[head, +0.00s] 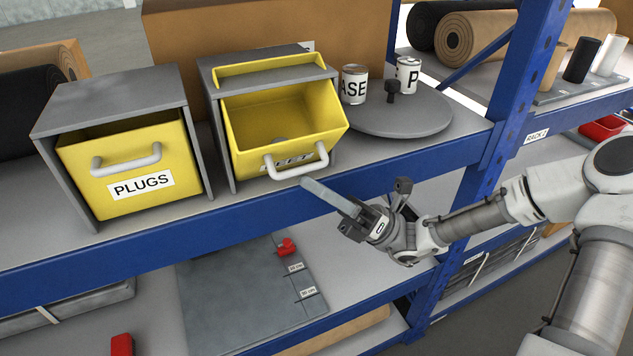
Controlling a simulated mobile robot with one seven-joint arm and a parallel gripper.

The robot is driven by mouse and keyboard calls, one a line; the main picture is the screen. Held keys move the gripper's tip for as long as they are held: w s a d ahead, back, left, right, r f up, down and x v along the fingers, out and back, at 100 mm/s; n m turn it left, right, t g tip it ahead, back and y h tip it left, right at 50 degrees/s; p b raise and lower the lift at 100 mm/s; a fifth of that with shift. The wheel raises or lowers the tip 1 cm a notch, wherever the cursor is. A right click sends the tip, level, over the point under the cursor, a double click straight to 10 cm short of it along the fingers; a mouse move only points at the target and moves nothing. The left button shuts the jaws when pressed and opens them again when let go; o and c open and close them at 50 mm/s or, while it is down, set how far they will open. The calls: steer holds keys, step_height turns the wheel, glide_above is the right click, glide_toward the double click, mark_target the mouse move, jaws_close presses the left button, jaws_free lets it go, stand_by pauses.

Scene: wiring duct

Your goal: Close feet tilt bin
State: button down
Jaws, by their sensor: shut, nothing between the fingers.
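The feet tilt bin (245,122) is yellow and sits in a grey housing (215,110) on the blue-edged shelf. It is tilted forward and open, so its inside shows. Its white handle (297,167) hangs low at the front, and its label is partly hidden behind the handle. My gripper (307,182) is shut and empty. Its fingertips are just below and to the right of the handle, in front of the shelf edge. I cannot tell whether they touch the handle.
The PLUGS bin (130,172) stands to the left, upright in its own housing. A round grey turntable (395,118) with two labelled cans is to the right. A blue rack post (515,90) stands further right. A lower shelf (345,265) holds a grey board with a red piece.

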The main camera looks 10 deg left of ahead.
mark_target(307, 143)
steer(key=shift+r+m+t+p, duration=0.25)
steer(key=shift+m+t+p, duration=0.15)
steer(key=shift+p, duration=0.1)
steer(key=r+p, duration=0.1)
steer(key=p, duration=0.1)
steer(key=m+t+p, duration=0.1)
steer(key=p, duration=0.1)
steer(key=w+r+p, duration=0.1)
steer(key=p, duration=0.1)
steer(key=shift+a+r, duration=0.25)
steer(key=shift+r, duration=0.05)
steer(key=p, duration=0.1)
steer(key=w+r+p, duration=0.1)
steer(key=p, duration=0.1)
steer(key=shift+a+r, duration=0.3)
steer(key=shift+w+a+r+p, duration=0.25)
steer(key=shift+w+r+p, duration=0.1)
steer(key=shift+p, duration=0.7)
steer(key=shift+w+a+r, duration=0.1)
steer(key=shift+w, duration=0.05)
